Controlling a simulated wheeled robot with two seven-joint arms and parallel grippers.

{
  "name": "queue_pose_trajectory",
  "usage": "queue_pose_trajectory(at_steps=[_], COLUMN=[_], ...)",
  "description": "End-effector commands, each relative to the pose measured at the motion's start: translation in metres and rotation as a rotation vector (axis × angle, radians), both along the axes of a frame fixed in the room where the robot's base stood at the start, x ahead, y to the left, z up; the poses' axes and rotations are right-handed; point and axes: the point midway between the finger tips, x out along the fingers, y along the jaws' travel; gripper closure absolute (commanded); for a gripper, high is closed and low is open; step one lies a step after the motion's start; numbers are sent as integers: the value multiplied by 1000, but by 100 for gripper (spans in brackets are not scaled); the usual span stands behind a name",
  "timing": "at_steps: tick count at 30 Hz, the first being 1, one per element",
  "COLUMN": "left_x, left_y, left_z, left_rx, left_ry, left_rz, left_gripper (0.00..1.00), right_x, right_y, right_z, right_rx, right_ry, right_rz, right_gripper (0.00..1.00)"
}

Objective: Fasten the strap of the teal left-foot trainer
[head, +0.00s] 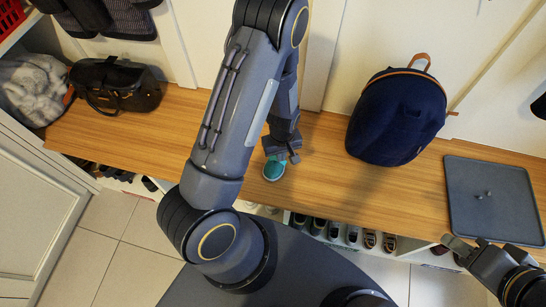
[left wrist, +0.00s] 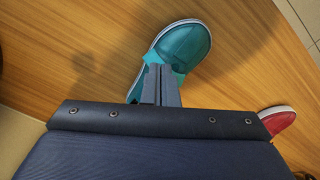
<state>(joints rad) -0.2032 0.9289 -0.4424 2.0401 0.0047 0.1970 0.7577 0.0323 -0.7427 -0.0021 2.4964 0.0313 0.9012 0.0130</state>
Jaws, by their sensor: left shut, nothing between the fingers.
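The teal trainer (head: 273,170) sits on the wooden bench in the head view, its rounded toe towards me. It also shows in the left wrist view (left wrist: 186,44), with a white sole edge. A lighter teal piece (left wrist: 151,77), perhaps the strap, shows beside my fingers; I cannot tell whether it is fastened. My left gripper (head: 283,157) is over the back of the trainer, its fingers (left wrist: 160,88) shut with nothing between them. They hide part of the strap area and the heel. My right gripper (head: 458,244) is near the bench's front edge, away from the trainer; its jaw opening is unclear.
A navy backpack (head: 399,118) stands on the bench right of my left arm. A grey tray (head: 493,205) with small items lies farther right. A dark bag (head: 118,87) is at left. A red shoe (left wrist: 279,119) shows near the trainer. Shoes fill cubbies below.

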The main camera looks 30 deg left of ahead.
Motion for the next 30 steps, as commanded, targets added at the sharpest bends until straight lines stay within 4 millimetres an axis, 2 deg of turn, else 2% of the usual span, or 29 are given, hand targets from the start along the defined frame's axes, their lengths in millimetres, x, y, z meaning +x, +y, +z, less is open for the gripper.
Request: queue_pose_trajectory(at_steps=[30], left_x=[0], left_y=[0], left_z=[-5], left_rx=[0], left_ry=[0], left_rz=[0], left_gripper=[100], right_x=[0], right_y=[0], right_z=[-4], right_rx=[0], right_ry=[0], right_rz=[0], right_gripper=[64])
